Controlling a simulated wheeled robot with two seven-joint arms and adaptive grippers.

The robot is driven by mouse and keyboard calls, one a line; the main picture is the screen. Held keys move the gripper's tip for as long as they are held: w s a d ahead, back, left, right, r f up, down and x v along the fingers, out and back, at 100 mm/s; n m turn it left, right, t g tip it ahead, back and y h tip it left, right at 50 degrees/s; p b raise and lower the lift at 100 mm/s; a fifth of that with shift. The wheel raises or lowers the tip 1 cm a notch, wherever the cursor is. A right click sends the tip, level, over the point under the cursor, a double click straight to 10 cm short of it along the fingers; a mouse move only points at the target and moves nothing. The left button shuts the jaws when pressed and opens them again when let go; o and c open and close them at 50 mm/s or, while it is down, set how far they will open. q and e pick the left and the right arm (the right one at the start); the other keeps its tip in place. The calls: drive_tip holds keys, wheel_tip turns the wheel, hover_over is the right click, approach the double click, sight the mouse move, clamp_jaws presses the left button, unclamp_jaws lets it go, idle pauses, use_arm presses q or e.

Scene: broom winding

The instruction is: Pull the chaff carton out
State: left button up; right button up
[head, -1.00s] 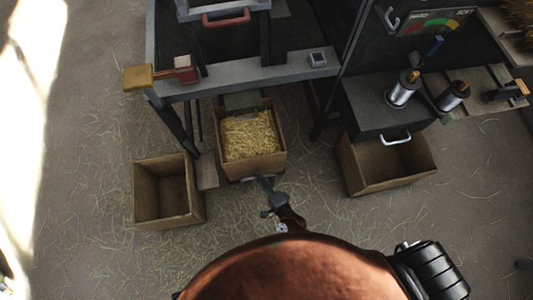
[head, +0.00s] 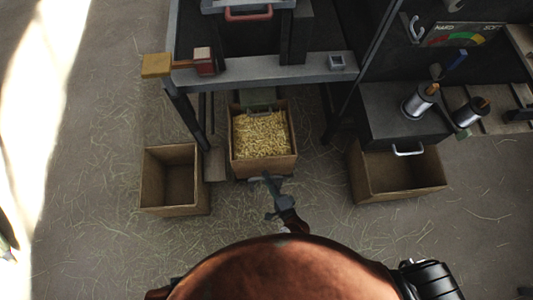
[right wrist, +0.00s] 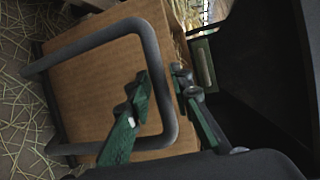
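The chaff carton (head: 263,165) is an open brown box filled with pale yellow chaff, standing on the floor below the bench. Its front handle is a dark bent bar; in the right wrist view the handle (right wrist: 92,42) shows large in front of the brown carton wall (right wrist: 100,82). My right gripper (head: 268,180) is at the carton's front. My left gripper is in no view.
An empty brown box (head: 174,208) stands left of the carton, another (head: 400,190) right of it below a dark drawer unit. The grey bench edge (head: 265,70) and its legs are close behind. The straw-strewn floor (head: 100,240) in front is open.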

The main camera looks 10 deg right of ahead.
drive_tip(key=v, duration=0.7)
drive_tip(key=shift+s, duration=0.2)
